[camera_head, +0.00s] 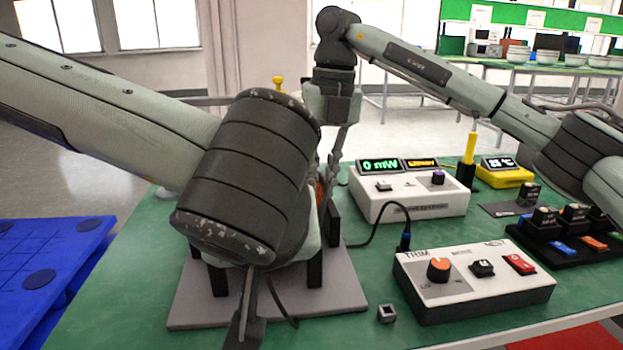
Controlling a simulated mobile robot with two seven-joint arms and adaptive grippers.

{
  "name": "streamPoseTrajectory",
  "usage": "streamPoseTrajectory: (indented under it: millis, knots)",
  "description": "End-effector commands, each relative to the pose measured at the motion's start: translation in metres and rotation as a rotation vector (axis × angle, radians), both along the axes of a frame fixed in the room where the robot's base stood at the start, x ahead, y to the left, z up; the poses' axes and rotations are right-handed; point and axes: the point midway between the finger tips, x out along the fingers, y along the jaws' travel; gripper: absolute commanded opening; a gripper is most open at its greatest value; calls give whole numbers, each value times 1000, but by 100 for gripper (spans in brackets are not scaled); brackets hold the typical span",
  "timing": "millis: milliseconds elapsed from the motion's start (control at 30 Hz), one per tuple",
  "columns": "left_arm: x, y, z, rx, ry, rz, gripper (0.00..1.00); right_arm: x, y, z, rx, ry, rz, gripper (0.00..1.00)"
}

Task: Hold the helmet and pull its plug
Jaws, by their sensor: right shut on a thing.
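My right gripper (333,172) points down beyond my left arm. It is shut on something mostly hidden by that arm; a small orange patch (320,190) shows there. No helmet can be made out. My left arm's thick dark link covers the middle of the grey base plate (345,290), which has black posts. What looks like part of my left gripper (245,318) hangs at the plate's front edge, its jaws unclear.
A white meter box (408,198) reading 0 mW stands behind the TRIM box. A yellow temperature display (504,174) and a dark tray of modules (565,243) are at the right. A small grey square part (387,313) lies in front. A blue pallet (45,275) is at left.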

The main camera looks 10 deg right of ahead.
Motion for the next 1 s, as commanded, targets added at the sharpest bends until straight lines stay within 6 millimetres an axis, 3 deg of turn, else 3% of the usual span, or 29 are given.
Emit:
streamPoseTrajectory:
  millis: [567, 833, 1000]
  knots:
    - [0, 1, 0, 1, 1, 1, 34, 0, 0, 0, 0, 1, 1, 0]
    - [0, 0, 0, 1, 1, 1, 2, 0, 0, 0, 0, 1, 1, 0]
    - [0, 0, 0, 1, 1, 1, 0, 0, 0, 0, -1, 1, 1, 0]
